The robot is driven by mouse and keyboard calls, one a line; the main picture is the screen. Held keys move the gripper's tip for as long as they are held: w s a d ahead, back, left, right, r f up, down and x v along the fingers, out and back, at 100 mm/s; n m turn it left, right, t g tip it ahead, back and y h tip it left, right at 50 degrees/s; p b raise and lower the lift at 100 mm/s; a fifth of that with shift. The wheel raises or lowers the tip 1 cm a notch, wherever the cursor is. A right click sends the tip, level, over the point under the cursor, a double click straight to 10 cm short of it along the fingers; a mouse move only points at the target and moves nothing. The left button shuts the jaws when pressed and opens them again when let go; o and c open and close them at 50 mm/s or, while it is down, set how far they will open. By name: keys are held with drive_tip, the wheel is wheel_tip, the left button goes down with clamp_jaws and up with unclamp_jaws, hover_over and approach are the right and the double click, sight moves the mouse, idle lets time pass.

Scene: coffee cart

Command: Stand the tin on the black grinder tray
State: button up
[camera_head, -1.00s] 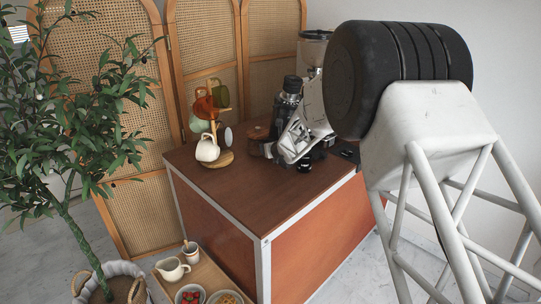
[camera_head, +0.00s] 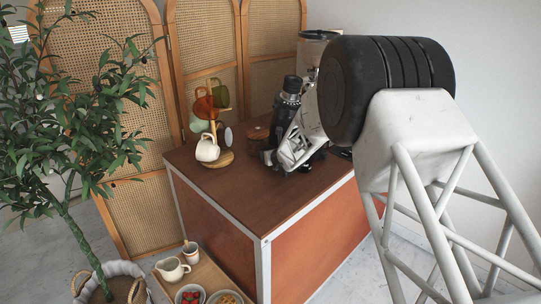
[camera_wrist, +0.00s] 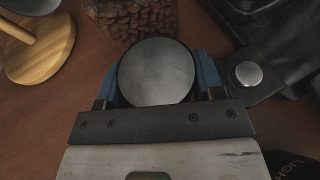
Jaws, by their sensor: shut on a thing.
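The tin (camera_wrist: 157,70) shows in the wrist view as a round grey top with a dark rim. My gripper (camera_wrist: 157,84) has its two blue fingers closed on the tin's left and right sides. The tin's underside is hidden, so I cannot tell whether it touches anything below. In the head view my gripper (camera_head: 268,157) is low over the right part of the cart top, largely covered by my own arm. A black flat part with a round silver knob (camera_wrist: 249,74) lies right of the tin in the wrist view. I cannot clearly make out the grinder tray.
A mug tree with several mugs (camera_head: 208,150) stands left on the cart top (camera_head: 235,200). Its wooden base (camera_wrist: 40,50) shows at the wrist view's upper left. Coffee beans (camera_wrist: 135,18) are just beyond the tin. A dark machine (camera_wrist: 290,35) is at upper right. The front cart top is clear.

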drive_tip(key=o, duration=0.7)
drive_tip(key=shift+f, duration=0.1)
drive_tip(key=shift+r, duration=0.2)
drive_tip(key=shift+s+d+r, duration=0.15)
drive_tip(key=shift+s, duration=0.15)
drive_tip(key=shift+v, duration=5.65)
drive_tip(key=shift+r, duration=0.1)
